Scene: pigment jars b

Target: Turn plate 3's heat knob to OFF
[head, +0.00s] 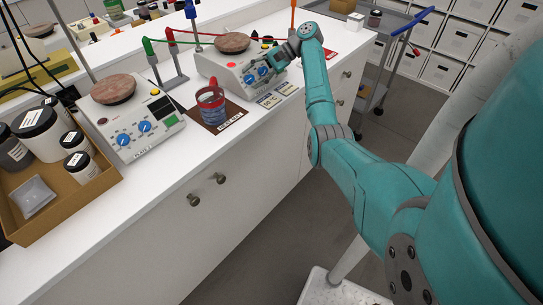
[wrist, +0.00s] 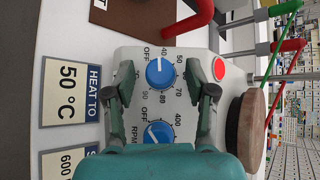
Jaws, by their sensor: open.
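A hot plate (head: 235,70) with a round brownish top stands at the back of the bench, with my gripper (head: 276,60) over its front panel. Its plate number cannot be read. In the wrist view, the blue heat knob (wrist: 160,73) lies between the fingertips of my open gripper (wrist: 168,86), with space on both sides. Its white mark points up in the picture, near 40, away from OFF at its left. The blue RPM knob (wrist: 159,133) sits below it, partly hidden by my gripper. In the head view the heat knob (head: 248,79) also shows.
A red button (wrist: 219,69) is beside the right finger. Cards reading HEAT TO 50 °C (wrist: 71,91) and 600 (wrist: 68,164) lie in front. A red-handled jar (head: 211,104) stands on a brown mat. Another hot plate (head: 130,125) and a jar tray (head: 50,215) are left.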

